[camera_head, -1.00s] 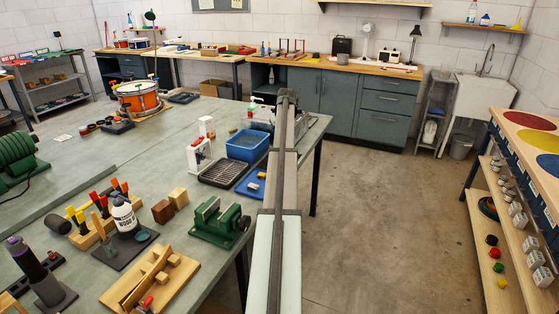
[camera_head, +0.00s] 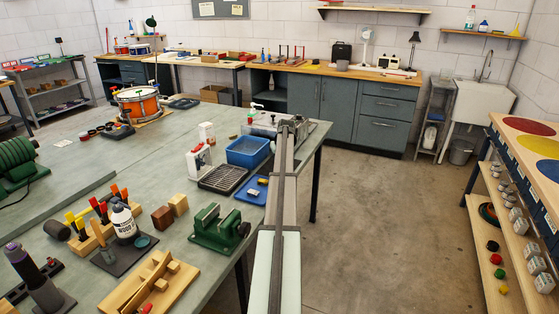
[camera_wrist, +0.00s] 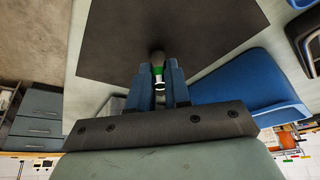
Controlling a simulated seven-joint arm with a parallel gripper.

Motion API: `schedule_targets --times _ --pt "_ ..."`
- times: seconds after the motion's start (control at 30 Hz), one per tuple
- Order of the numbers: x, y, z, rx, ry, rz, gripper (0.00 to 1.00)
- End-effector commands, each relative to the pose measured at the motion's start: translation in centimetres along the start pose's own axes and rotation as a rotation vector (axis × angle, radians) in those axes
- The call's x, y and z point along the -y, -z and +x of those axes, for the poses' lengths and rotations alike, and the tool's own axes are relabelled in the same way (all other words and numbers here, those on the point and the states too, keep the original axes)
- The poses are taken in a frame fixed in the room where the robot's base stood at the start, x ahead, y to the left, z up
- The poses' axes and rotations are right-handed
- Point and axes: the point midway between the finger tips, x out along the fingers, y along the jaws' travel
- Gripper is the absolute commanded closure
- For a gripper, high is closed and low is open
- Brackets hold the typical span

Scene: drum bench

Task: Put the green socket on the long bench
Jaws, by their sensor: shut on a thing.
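In the wrist view my gripper (camera_wrist: 159,66) is shut on a small green socket (camera_wrist: 158,71), with a bright ring below the green band and a dark round part above it. The socket sits between the two blue-grey fingers, over or in front of a dark flat mat (camera_wrist: 170,30); I cannot tell whether it touches it. In the head view my arm reaches over the right edge of the big grey-green table (camera_head: 70,175), and it hides the fingers and the socket. A long wood-topped bench (camera_head: 335,72) runs along the back wall. I cannot tell which is the long bench.
A blue tub (camera_head: 248,151), a dark ribbed tray (camera_head: 222,178) and a green vise (camera_head: 216,228) stand left of my arm. A blue tray (camera_wrist: 240,88) lies beside the fingers in the wrist view. The floor (camera_head: 370,220) right of the table is clear.

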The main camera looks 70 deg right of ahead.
Motion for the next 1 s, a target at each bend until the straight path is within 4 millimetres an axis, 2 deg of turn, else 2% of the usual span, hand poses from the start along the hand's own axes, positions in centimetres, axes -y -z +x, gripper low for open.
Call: schedule_targets --times 0.27,0.3,0.53,0.83,1.0 --pt "0.0 -0.1 0.2 0.000 0.000 0.000 1.00" --pt "0.0 -0.1 0.2 0.000 0.000 0.000 0.80" --pt "0.0 -0.1 0.2 0.000 0.000 0.000 0.58" --pt "0.0 0.0 0.0 0.000 0.000 0.000 0.57" --pt "0.0 0.0 -1.7 -0.002 -0.001 0.000 0.57"
